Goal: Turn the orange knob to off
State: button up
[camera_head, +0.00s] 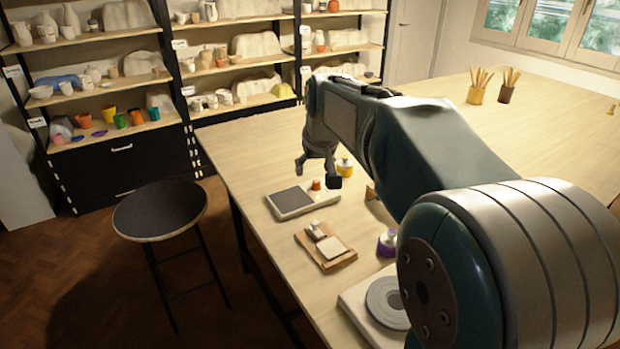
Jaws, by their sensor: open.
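The orange knob (316,184) stands on the right part of a flat light-coloured unit (306,208) with a dark square plate (293,199), near the table's left edge. The way the knob points is too small to tell. My gripper (317,175) is open and hangs from the arm just above and around the knob's place in the picture. One finger shows to the left of the knob and one to its right. Whether either finger touches the knob cannot be told.
A yellow jar (346,169) stands close behind my gripper. A wooden board (325,255) with small items, a purple jar (387,244) and a round-plated device (358,316) are nearer. The far table (545,120) is mostly clear. A stool (160,209) stands left.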

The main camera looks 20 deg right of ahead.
jog(key=w+d+f, duration=0.4)
jog(key=w, duration=0.5)
send_near(317, 182)
jog(key=x, duration=0.9)
jog(key=shift+w+f, duration=0.15)
jog(key=shift+f, duration=0.1)
jog(key=shift+g, duration=0.3)
grip_shut()
